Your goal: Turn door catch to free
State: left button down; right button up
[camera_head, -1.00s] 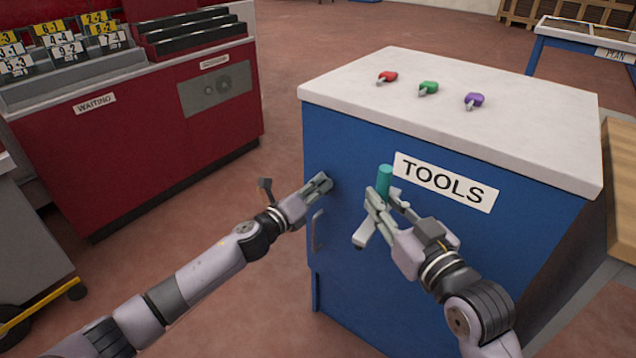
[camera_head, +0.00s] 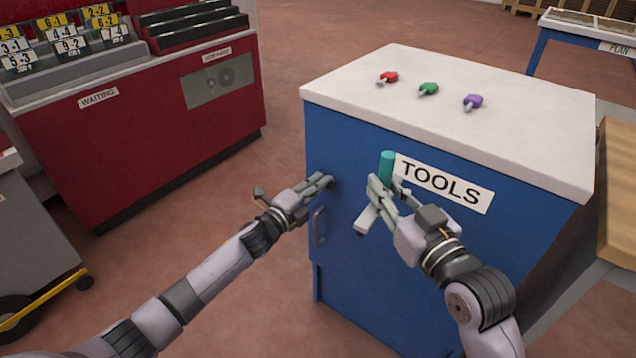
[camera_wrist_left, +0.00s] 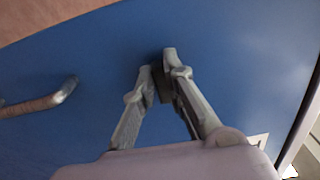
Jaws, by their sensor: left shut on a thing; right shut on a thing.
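The blue tool cabinet (camera_head: 350,265) has a "TOOLS" label (camera_head: 443,183) and a door on its front. My left gripper (camera_head: 326,181) is at the upper left of this front. In the left wrist view, its fingertips (camera_wrist_left: 160,72) close on a small dark piece, the door catch (camera_wrist_left: 163,90), at the blue face. The fingers hide most of the catch, so its angle is unclear. My right gripper (camera_head: 385,189) is shut on a teal-handled tool (camera_head: 386,166) in front of the cabinet, beside the label.
A metal door handle (camera_head: 319,227) is below my left gripper; it also shows in the left wrist view (camera_wrist_left: 45,102). Red, green (camera_head: 428,89) and purple keys or small tools lie on the white top (camera_head: 520,120). A red rack (camera_head: 160,150) stands left, with open floor between.

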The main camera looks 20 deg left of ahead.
jog(key=shift+r, duration=0.1)
dwell(0.3)
pick_arm(q)
jog(key=c, duration=1.6)
grip_release()
jog(key=shift+c, duration=0.2)
jog(key=shift+s+a, duration=0.1)
jog(key=v, duration=1.1)
jog(key=shift+s, duration=0.4)
jog(key=shift+a, duration=0.1)
